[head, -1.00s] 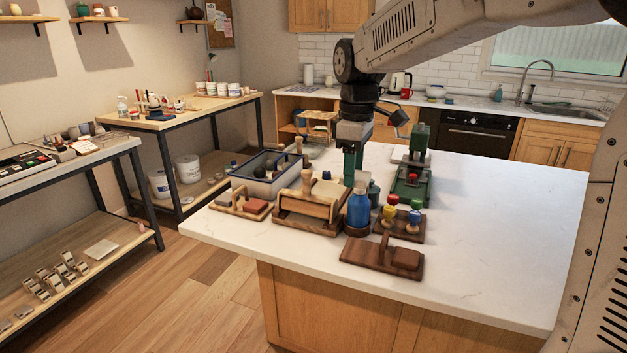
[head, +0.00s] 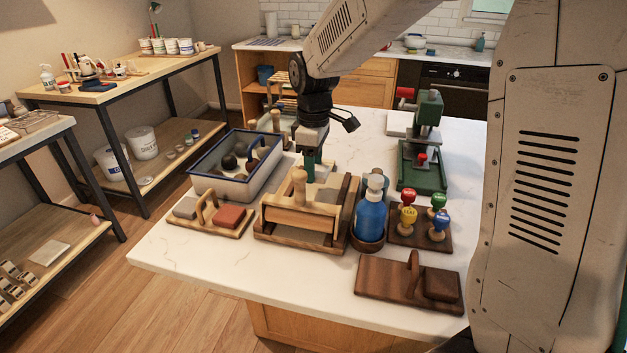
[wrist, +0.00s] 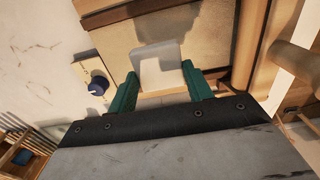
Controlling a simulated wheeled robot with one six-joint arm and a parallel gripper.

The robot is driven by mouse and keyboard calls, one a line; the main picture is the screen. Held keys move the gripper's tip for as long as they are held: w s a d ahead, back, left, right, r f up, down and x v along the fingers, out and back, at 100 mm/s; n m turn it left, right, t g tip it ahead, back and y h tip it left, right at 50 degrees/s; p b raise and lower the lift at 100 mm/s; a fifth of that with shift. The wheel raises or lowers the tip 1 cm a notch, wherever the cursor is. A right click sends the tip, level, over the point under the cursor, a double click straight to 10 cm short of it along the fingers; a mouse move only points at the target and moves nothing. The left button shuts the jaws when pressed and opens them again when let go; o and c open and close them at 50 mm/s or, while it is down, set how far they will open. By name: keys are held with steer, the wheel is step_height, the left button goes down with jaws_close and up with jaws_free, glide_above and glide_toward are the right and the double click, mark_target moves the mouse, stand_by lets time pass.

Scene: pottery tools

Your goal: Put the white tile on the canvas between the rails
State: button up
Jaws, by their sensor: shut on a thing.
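My gripper (head: 308,172) has green fingers and points down at the back of the wooden railed board (head: 270,236). In the wrist view my gripper (wrist: 161,88) is shut on the white tile (wrist: 158,66), which sticks out past the fingertips. The tan canvas (wrist: 205,35) lies beyond and beneath the tile, with brown wooden rails (wrist: 250,42) at its sides. I cannot tell whether the tile touches the canvas. In the head view the tile is not clearly visible, and a wooden roller (head: 298,218) with an upright knob hides much of the canvas.
A blue-rimmed tub (head: 220,183) and a tray with a red block (head: 229,216) stand left. A blue bottle (head: 370,218), coloured stamps (head: 438,222) and a green press (head: 424,165) stand right. A dark wooden block board (head: 378,280) lies in front. A dark knob (wrist: 97,86) is near my fingers.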

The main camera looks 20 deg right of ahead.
mark_target(314, 192)
steer(key=shift+f, duration=2.35)
steer(key=shift+f, duration=0.1)
steer(key=o, duration=1)
